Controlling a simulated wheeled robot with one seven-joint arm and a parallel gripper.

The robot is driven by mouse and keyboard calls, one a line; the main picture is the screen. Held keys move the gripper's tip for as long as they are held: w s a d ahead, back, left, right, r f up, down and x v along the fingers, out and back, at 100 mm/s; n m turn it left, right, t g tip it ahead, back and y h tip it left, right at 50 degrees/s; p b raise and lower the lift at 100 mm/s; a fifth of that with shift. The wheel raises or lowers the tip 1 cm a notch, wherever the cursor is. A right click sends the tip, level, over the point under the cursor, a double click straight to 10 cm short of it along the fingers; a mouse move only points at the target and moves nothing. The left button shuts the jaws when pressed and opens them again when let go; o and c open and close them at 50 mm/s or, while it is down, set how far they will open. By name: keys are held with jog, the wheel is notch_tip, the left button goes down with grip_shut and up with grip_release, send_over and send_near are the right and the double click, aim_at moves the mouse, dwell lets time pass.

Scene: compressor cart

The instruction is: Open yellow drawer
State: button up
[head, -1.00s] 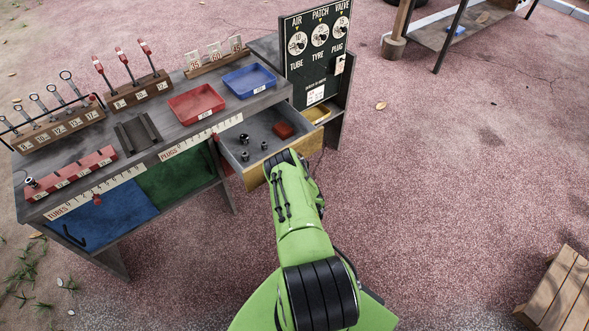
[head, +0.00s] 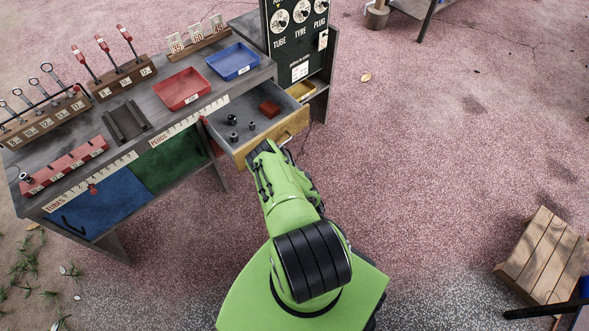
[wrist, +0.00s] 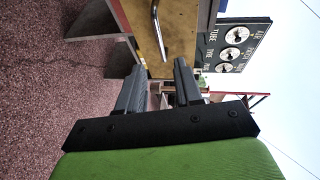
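The yellow drawer (head: 297,129) stands pulled out from the bench, its grey inside showing several small dark sockets and a reddish-brown block. Its worn yellow front also shows in the wrist view (wrist: 181,32). The metal bar handle (head: 286,138) is on that front; in the wrist view the handle (wrist: 158,35) runs along the front, just beyond and between my fingertips. My gripper (wrist: 159,66) is open, its two dark fingers apart with nothing between their pads. In the head view my green arm hides most of the gripper, close in front of the drawer.
The bench top holds a red tray (head: 183,88), a blue tray (head: 233,61) and tool racks. A dark gauge board (head: 297,45) stands behind the drawer. A wooden slatted crate (head: 545,255) is at lower right. The ground right of the drawer is clear.

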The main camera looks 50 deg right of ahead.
jog(key=p+v, duration=0.3)
jog(key=v, duration=0.2)
jog(key=shift+s+a+r, duration=0.1)
jog(key=shift+s+a, duration=0.1)
jog(key=shift+s, duration=0.1)
